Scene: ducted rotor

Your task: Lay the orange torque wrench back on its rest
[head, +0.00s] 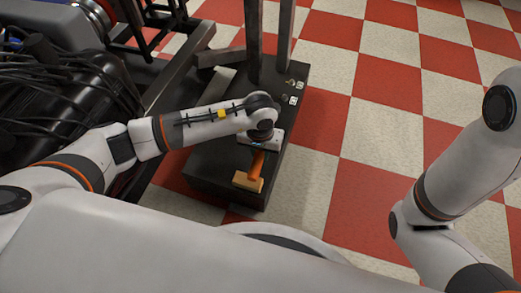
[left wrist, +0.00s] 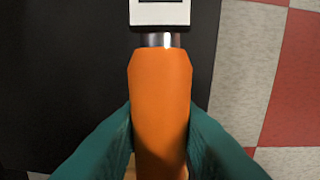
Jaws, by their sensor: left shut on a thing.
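The orange torque wrench (head: 256,165) is over the dark bench top in the head view, its handle above or against a tan block (head: 242,185); I cannot tell if they touch. My left gripper (head: 259,149) is at the wrench. In the left wrist view, the teal fingers of the left gripper (left wrist: 161,125) are shut on both sides of the orange handle (left wrist: 160,85). A silver shaft and a white head with a dark square lie beyond the handle. My right gripper is out of view; only its arm shows at the right.
The dark bench (head: 215,178) carries upright dark posts (head: 254,40) and small pale-marked items (head: 292,92) farther back. Black machinery with cables (head: 75,100) stands at the left. The red and white checkered floor (head: 385,130) is open to the right.

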